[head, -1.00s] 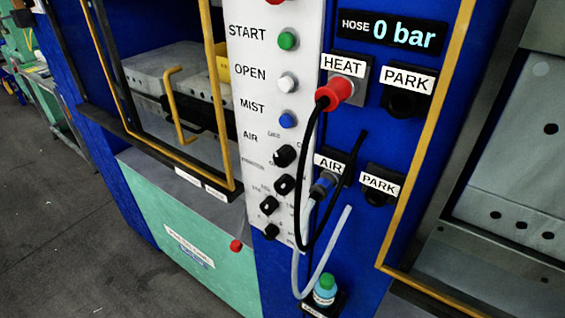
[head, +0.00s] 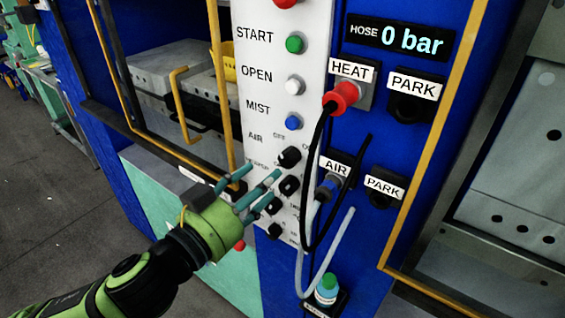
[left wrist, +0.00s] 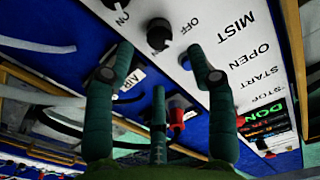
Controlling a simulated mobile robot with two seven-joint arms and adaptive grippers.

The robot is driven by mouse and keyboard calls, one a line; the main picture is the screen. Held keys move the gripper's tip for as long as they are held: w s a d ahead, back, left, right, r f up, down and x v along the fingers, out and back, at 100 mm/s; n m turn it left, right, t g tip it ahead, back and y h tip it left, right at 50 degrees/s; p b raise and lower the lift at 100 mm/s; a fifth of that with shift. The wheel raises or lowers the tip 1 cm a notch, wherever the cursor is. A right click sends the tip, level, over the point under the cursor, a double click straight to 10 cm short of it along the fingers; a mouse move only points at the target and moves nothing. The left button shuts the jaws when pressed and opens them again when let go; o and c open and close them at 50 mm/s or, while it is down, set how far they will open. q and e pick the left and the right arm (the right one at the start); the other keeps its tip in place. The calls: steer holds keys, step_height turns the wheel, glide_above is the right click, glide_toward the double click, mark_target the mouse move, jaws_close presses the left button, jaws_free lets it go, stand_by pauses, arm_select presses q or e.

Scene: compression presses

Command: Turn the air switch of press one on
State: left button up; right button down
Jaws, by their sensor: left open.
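The air switch is a black round knob (head: 289,157) beside the AIR label on the white control strip of the press. In the left wrist view a black knob (left wrist: 160,35) with OFF and ON labels, seemingly this switch, lies just beyond and between the two upper fingertips. My left gripper (head: 258,186) is open and empty, its three fingers pointing at the strip, left of and below the air knob. It also shows in the left wrist view (left wrist: 160,65). Contact with the knob is not visible. My right gripper is out of view.
More black knobs (head: 289,185) sit below, with the blue MIST button (head: 293,122) above. A black cable (head: 316,200) from the red HEAT plug (head: 342,97) and a pale hose (head: 320,268) hang at the right. The HOSE display (head: 398,39) reads 0 bar.

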mark_target(285, 162)
arm_select(q)
steer(key=shift+w+d+f+b, duration=0.2)
steer(key=shift+w+d+b, duration=0.25)
steer(key=shift+b, duration=1)
steer(key=shift+w+d+f+b, duration=0.15)
steer(key=shift+w+d+b, duration=0.25)
steer(key=shift+b, duration=1.05)
steer(key=p+x, duration=0.1)
steer(key=x, duration=0.1)
steer(key=r+p+x, duration=0.1)
steer(key=shift+w+d, duration=0.1)
steer(key=shift+w, duration=0.35)
steer(key=shift+w+d+f+p, duration=0.15)
steer(key=shift+w+d+p, duration=0.15)
steer(key=shift+w, duration=0.05)
jaws_close()
